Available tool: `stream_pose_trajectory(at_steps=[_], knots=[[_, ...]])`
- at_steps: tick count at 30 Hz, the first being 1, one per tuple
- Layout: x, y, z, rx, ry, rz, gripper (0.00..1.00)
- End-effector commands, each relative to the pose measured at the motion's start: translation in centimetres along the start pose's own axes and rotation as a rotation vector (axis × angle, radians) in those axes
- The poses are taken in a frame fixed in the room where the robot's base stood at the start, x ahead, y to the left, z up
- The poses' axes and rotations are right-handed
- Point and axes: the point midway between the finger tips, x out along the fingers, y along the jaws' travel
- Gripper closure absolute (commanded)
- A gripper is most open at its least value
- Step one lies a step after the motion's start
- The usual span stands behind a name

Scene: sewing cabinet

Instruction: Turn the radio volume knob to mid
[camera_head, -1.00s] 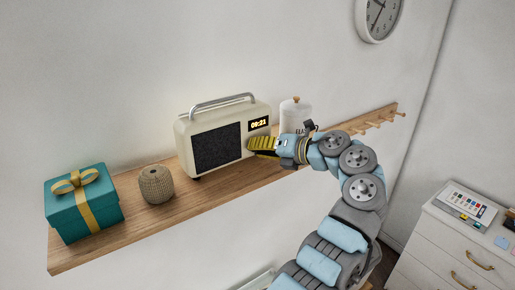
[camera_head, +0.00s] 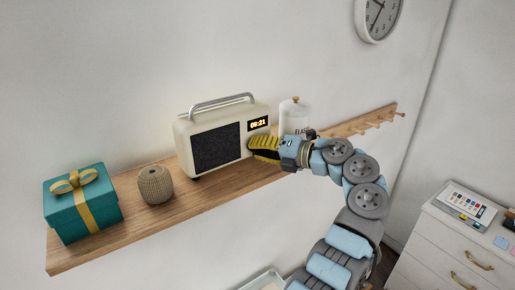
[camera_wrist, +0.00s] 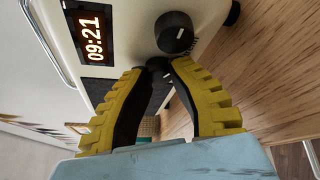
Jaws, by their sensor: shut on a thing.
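The cream radio (camera_head: 222,116) stands on the wooden shelf, with a dark speaker grille, a top handle and a lit clock display (camera_head: 258,124) at its right. The display also shows in the wrist view (camera_wrist: 91,38). My gripper (camera_head: 251,144), with yellow ribbed fingers, is at the radio's right front, below the display. In the wrist view its fingertips (camera_wrist: 160,66) are closed on a small dark knob, mostly hidden between them. Another round black knob (camera_wrist: 175,33) with a white mark sits just beyond the fingertips, apart from the grip.
The shelf (camera_head: 150,228) also holds a teal gift box (camera_head: 85,213) and a woven round pot (camera_head: 155,185) left of the radio. A white lidded jar (camera_head: 295,115) stands right of it, close behind my gripper. Wooden pegs (camera_head: 385,119) line the shelf's right end.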

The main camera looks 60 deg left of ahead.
Motion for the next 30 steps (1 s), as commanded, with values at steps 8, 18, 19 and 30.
stream_pose_trajectory(at_steps=[8, 18, 19, 30], knots=[[0.1, 0.0, -0.1, -0.001, 0.004, 0.001, 0.46], [-0.7, 0.0, 0.0, -0.001, 0.001, 0.0, 0.46], [-1.0, 0.0, 0.0, -0.001, 0.0, 0.0, 0.46], [-7.7, 0.1, 0.1, -0.004, -0.001, 0.0, 0.46]])
